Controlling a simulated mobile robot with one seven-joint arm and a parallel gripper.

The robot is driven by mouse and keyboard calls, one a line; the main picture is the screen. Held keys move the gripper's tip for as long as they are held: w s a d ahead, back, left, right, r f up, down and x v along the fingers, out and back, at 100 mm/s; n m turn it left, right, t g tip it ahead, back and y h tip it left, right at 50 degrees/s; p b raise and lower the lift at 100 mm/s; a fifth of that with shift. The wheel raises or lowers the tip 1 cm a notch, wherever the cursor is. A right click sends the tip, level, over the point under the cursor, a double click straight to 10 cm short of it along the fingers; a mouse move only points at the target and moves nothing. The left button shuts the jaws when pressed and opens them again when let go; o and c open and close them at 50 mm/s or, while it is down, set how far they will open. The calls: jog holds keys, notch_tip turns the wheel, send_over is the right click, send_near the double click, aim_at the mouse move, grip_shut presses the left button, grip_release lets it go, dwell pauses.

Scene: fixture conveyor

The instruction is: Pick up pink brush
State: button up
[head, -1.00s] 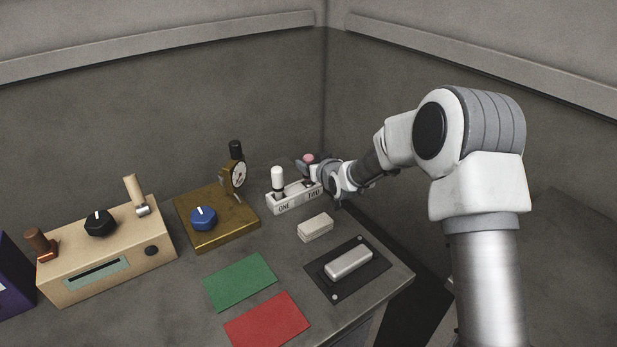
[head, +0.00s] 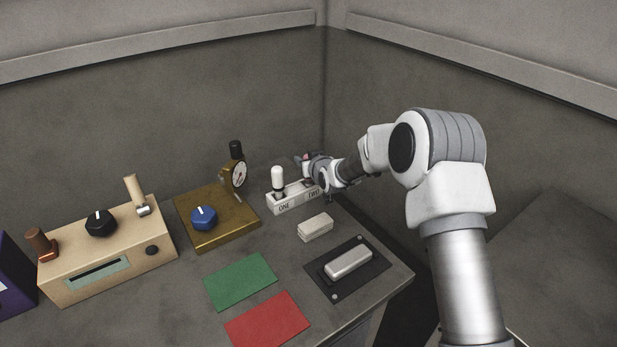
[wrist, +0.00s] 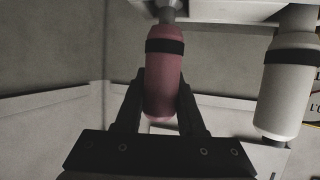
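The pink brush (wrist: 163,85) has a rounded pink handle with a dark band and stands in the slot of the white holder (head: 285,206) marked TWO. In the head view only a little pink (head: 305,156) shows, mostly hidden by my gripper (head: 308,168). In the wrist view my gripper (wrist: 161,88) has one dark finger on each side of the pink handle. The fingers look open, close to the handle; contact is not clear. A white brush (head: 278,178) stands in the slot marked ONE, and also shows at the right of the wrist view (wrist: 287,90).
A brass block (head: 217,232) with a blue knob and gauge stands left of the holder. A beige box (head: 107,273) is farther left. A pale block (head: 315,227), dark plate (head: 372,272), green mat (head: 240,281) and red mat (head: 267,321) lie in front. Walls close the back.

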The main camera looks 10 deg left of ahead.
grip_shut()
dwell(0.9)
